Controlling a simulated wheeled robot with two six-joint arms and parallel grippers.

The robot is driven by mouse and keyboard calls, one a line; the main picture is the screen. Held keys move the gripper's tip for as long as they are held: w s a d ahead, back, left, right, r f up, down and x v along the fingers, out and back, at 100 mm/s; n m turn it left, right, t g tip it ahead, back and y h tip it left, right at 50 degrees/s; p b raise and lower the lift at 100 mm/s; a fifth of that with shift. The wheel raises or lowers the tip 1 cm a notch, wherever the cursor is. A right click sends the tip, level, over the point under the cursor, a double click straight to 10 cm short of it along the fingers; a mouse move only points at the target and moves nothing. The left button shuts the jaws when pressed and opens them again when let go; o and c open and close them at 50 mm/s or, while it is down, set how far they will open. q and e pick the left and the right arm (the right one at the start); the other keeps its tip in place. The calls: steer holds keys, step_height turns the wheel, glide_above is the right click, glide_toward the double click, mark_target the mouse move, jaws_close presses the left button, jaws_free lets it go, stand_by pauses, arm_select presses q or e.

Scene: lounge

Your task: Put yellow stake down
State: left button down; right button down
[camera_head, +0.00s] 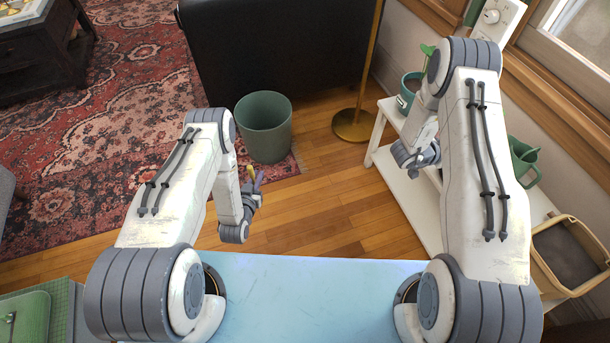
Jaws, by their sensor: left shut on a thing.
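My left gripper (254,186) hangs over the wooden floor, left of the picture's middle, in the head view. It is shut on the yellow stake (250,172), of which only a small yellow piece shows at the fingers. The rest of the stake is hidden by the gripper or too small to make out. My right gripper (416,160) is in front of the white shelf's left part, partly hidden by its own arm. I cannot tell whether its fingers are open.
A green bin (264,128) stands just beyond my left gripper. A white low bench (404,190) at right bears a teal plant pot (408,92), a green watering can (525,160) and a tan basket (570,252). A brass lamp base (352,126) stands behind. The wooden floor between is clear.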

arm_select(q)
step_height(320, 180, down, 19)
steer(key=s, duration=0.2)
steer(key=shift+s+d+m+h, duration=0.2)
steer(key=shift+s+m+h, duration=0.1)
steer(key=shift+m, duration=0.1)
steer(key=shift+f, duration=0.1)
steer(key=c, duration=1)
jaws_free()
steer(key=shift+f, duration=0.1)
steer(key=shift+o, duration=0.2)
steer(key=v, duration=0.7)
steer(key=shift+s+r, duration=0.2)
steer(key=shift+s, duration=0.05)
